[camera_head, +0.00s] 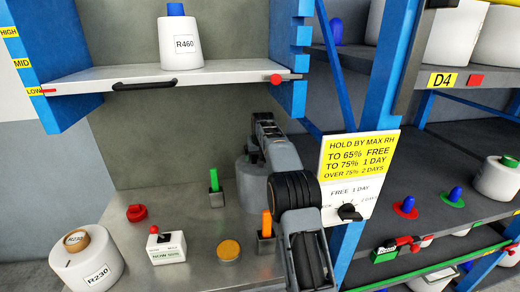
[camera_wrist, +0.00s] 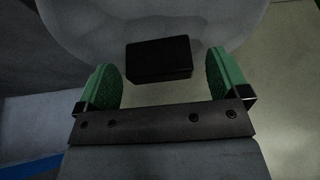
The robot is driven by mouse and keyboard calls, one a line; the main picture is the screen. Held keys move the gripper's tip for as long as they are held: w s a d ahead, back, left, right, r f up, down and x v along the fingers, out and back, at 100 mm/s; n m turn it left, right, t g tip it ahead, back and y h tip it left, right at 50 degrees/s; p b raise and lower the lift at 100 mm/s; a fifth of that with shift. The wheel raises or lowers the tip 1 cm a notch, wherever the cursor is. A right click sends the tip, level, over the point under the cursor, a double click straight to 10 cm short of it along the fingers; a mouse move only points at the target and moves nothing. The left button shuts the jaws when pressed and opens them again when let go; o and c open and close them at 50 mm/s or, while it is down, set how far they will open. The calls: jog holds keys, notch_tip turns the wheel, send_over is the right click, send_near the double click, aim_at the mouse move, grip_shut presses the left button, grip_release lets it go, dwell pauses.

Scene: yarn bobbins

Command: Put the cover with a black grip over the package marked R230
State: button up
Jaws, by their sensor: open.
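The package marked R230 (camera_head: 85,262), a white bobbin with a brown top, stands at the lower left in the head view. A grey, see-through cover (camera_head: 250,190) stands at the back of the bench, partly behind my arm. In the wrist view the cover (camera_wrist: 75,25) is pale and rounded, with a black block-shaped grip (camera_wrist: 158,58). My gripper (camera_wrist: 162,70) is open, its green fingers on either side of the black grip with gaps showing. In the head view my gripper (camera_head: 254,155) is just above the cover, mostly hidden by my arm.
A shelf (camera_head: 180,75) holds a package marked R460 (camera_head: 181,42) above the bench. A switch box (camera_head: 167,248), a yellow disc (camera_head: 229,250), a red knob (camera_head: 137,213) and green (camera_head: 214,182) and orange (camera_head: 266,224) upright handles stand on the bench. A blue post with a sign (camera_head: 357,155) is to the right.

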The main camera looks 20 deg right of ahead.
jog(key=shift+w+f, duration=0.2)
jog(key=shift+f, duration=0.3)
jog(key=shift+c, duration=0.2)
jog(key=c, duration=1)
jog(key=shift+r+p, duration=2.1)
jog(key=shift+p, duration=0.15)
